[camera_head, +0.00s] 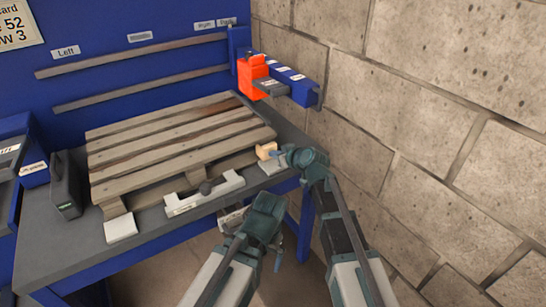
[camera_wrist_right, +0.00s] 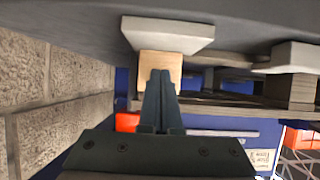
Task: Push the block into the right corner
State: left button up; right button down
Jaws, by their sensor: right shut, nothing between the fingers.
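The tan wooden block (camera_head: 267,150) is at the pallet's near right corner, by a white pad (camera_head: 279,168). In the right wrist view the block (camera_wrist_right: 150,66) shows against the pad (camera_wrist_right: 165,35), partly hidden by my fingers. My right gripper (camera_head: 277,155) is beside the block at its right; its shut, empty fingers (camera_wrist_right: 161,76) overlap the block in the wrist view. Whether they touch it I cannot tell. The wooden pallet (camera_head: 175,137) lies on the grey bench. My left arm ends low in front of the bench (camera_head: 262,215); its finger state is unclear.
An orange and blue unit (camera_head: 253,78) sits behind the pallet's right end. A block wall (camera_head: 440,100) closes the right side.

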jog(key=shift+w+a, duration=0.5)
jog(key=shift+w, duration=0.2)
jog(key=shift+s+d, duration=0.1)
jog(key=s+d, duration=0.1)
jog(key=s, duration=0.1)
jog(key=s+d, duration=0.2)
jog(key=shift+s+d, duration=0.15)
jog(key=shift+s, duration=0.2)
dwell(0.4)
jog(key=shift+r, duration=0.1)
jog(key=s+d+r+p, duration=0.2)
jog(key=s+r+p, duration=0.1)
jog(key=r+p, duration=0.7)
jog(key=shift+d, duration=0.2)
jog(key=shift+s+f, duration=0.1)
dwell(0.4)
